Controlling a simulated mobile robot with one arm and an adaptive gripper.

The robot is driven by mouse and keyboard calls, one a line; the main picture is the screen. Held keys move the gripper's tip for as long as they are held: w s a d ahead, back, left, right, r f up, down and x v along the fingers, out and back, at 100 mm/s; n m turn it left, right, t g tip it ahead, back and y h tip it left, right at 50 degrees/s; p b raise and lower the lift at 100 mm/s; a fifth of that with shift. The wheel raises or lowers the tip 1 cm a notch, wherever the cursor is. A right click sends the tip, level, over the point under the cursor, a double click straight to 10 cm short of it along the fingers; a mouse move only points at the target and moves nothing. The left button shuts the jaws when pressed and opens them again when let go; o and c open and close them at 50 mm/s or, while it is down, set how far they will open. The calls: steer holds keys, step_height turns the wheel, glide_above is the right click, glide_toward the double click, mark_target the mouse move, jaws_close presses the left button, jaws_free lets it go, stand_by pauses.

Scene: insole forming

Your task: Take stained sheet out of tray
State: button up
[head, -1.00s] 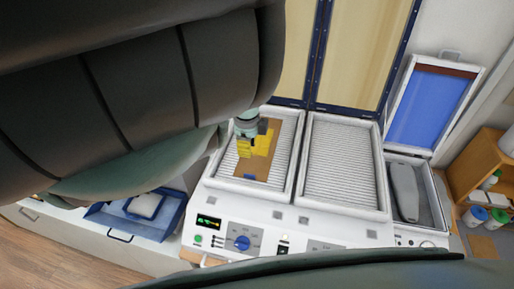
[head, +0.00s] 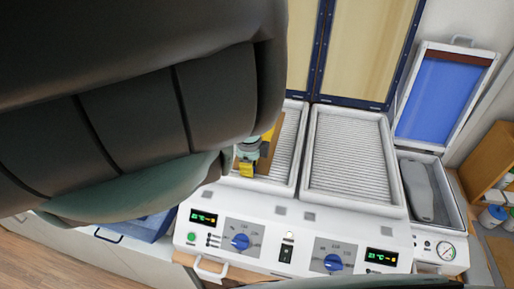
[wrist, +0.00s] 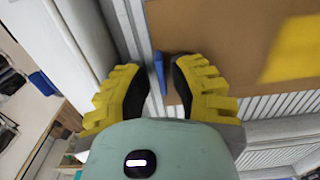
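The brown sheet (head: 276,150) with a yellow patch lies on the slats of the left tray (head: 290,178). My arm hides much of the sheet and tray in the head view. In the wrist view the sheet (wrist: 215,30) shows its yellow patch (wrist: 295,45) at the right. A small blue tab (wrist: 158,73) sits at the sheet's near edge. My gripper (wrist: 158,66) is open, with its yellow fingers on either side of the tab and visible gaps beside it. In the head view my gripper (head: 246,168) is at the sheet's front end.
An empty slatted tray (head: 350,160) is to the right. Beyond it is a compartment with a grey object (head: 420,190), under a raised blue lid (head: 436,100). A control panel with blue knobs (head: 240,241) runs along the front. Tall framed panels (head: 365,50) stand behind.

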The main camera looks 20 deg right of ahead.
steer(key=shift+o, duration=0.5)
steer(key=shift+w+f, duration=0.1)
jaws_close()
steer(key=shift+d, duration=0.1)
